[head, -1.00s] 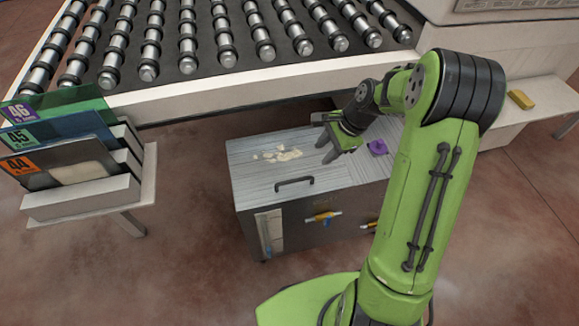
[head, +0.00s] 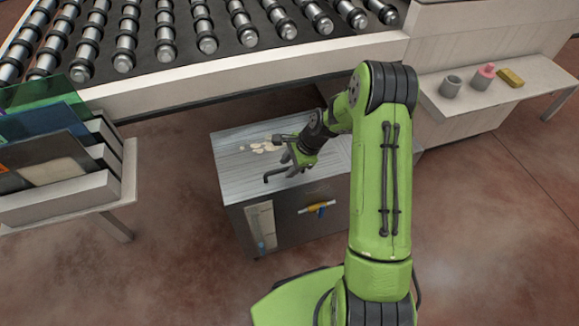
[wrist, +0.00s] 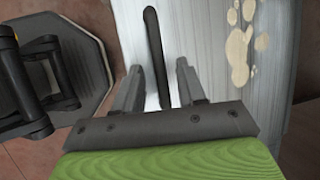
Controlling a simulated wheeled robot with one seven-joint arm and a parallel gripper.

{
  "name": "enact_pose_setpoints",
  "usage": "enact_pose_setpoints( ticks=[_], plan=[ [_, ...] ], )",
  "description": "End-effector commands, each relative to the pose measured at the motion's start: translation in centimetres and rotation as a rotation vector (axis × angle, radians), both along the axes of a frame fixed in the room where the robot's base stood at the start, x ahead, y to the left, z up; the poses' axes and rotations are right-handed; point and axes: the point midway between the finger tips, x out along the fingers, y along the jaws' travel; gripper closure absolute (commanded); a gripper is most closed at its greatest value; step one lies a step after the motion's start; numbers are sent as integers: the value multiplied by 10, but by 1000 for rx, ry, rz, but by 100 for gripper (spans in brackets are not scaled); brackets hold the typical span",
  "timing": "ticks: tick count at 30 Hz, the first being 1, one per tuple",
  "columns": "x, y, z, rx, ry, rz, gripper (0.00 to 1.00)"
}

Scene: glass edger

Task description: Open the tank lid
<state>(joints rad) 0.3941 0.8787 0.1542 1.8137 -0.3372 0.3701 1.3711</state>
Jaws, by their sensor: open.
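The tank is a dark cabinet under the roller table, with a brushed-metal lid (head: 232,155) that lies flat on top. A black bar handle (head: 281,174) stands near the lid's front edge. In the wrist view the handle (wrist: 156,55) runs upward from between the fingertips. My gripper (head: 288,160) is over the lid close to the handle. In the wrist view my gripper (wrist: 160,80) is open, with a finger on each side of the handle's near end. I cannot tell whether the fingers touch it. Part of the lid is hidden behind my arm.
Pale residue (head: 264,146) lies on the lid. A yellow-handled valve (head: 318,208) is on the tank's front. The roller table (head: 250,75) overhangs behind. A glass rack (head: 60,190) stands at left. A shelf (head: 540,80) at right holds a grey cup, a pink-topped item and a yellow block.

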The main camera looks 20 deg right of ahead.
Motion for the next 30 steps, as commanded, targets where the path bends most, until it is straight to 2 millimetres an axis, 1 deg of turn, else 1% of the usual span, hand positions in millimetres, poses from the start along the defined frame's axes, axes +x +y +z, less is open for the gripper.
enact_pose_setpoints(
  ticks=[5, 6, 8, 12, 14, 25, 30],
  plan=[
    [0, 0, 1, 0, -1, 0, 60],
    [0, 0, 1, 0, -1, 0, 61],
    [0, 0, 1, 0, 0, 0, 71],
    [0, 0, 1, 0, 0, 0, 92],
    [0, 0, 1, 0, 0, 0, 100],
    [0, 0, 2, 0, 2, 0, 100],
    [1, 0, 13, -1, 30, -1, 100]
  ],
)
